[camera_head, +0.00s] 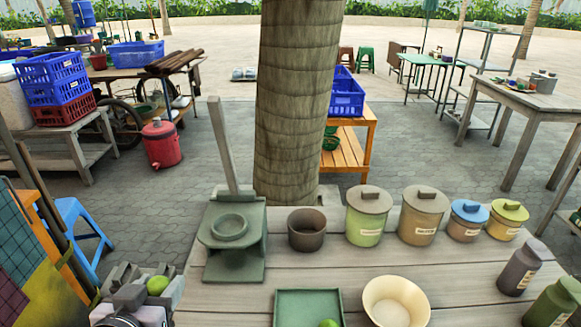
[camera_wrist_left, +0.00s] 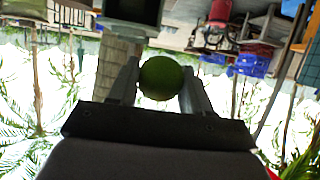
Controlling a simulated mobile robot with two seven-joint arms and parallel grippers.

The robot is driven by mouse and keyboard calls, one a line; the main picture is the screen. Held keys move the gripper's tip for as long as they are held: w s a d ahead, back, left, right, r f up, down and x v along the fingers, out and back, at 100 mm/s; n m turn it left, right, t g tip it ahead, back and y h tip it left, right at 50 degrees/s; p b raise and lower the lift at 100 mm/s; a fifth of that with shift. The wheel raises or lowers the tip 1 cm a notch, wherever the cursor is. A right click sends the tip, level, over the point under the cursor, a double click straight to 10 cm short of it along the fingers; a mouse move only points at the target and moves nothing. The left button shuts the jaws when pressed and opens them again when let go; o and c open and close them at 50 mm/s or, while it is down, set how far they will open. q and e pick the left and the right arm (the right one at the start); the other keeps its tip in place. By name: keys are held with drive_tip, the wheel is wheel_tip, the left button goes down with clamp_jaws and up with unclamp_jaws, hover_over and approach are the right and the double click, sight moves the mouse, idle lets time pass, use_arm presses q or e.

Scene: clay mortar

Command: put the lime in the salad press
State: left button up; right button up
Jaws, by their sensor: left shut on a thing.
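A green lime (camera_head: 157,285) is held by my left gripper (camera_head: 146,281) at the lower left, beside the table's left edge. In the left wrist view the lime (camera_wrist_left: 161,78) sits between the two fingers (camera_wrist_left: 160,74). The salad press (camera_head: 234,241) is a grey-green device at the table's left end, with a round ring on top and a long lever standing up behind it. The gripper is left of and nearer than the press, apart from it. A second lime (camera_head: 328,323) is in the green tray (camera_head: 287,296), partly cut off. My right gripper is not in view.
A brown bowl (camera_head: 307,230) stands right of the press, then several lidded jars (camera_head: 367,217). A cream bowl (camera_head: 395,301) is at the front, and dark bottles (camera_head: 519,268) stand at the right. A thick trunk (camera_head: 297,100) rises behind the table.

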use_arm(q)
drive_tip(key=w+d+r+m+g+h, duration=0.1)
drive_tip(key=d+m+h, duration=0.4)
drive_tip(key=d, duration=0.5)
drive_tip(key=w+d+r+m+g+h, duration=0.1)
drive_tip(key=d+m+g+h, duration=0.3)
drive_tip(key=d, duration=0.7)
drive_tip(key=shift+w+d+r+m+g+h, duration=0.2)
drive_tip(key=shift+d+r+m+g+h, duration=0.1)
drive_tip(key=shift+r+m+h, duration=0.65)
drive_tip(key=shift+f, duration=0.1)
wheel_tip(320, 180, down, 20)
drive_tip(key=shift+r+b, duration=0.25)
drive_tip(key=shift+b, duration=1)
drive_tip(key=shift+f, duration=0.2)
drive_tip(key=o, duration=1)
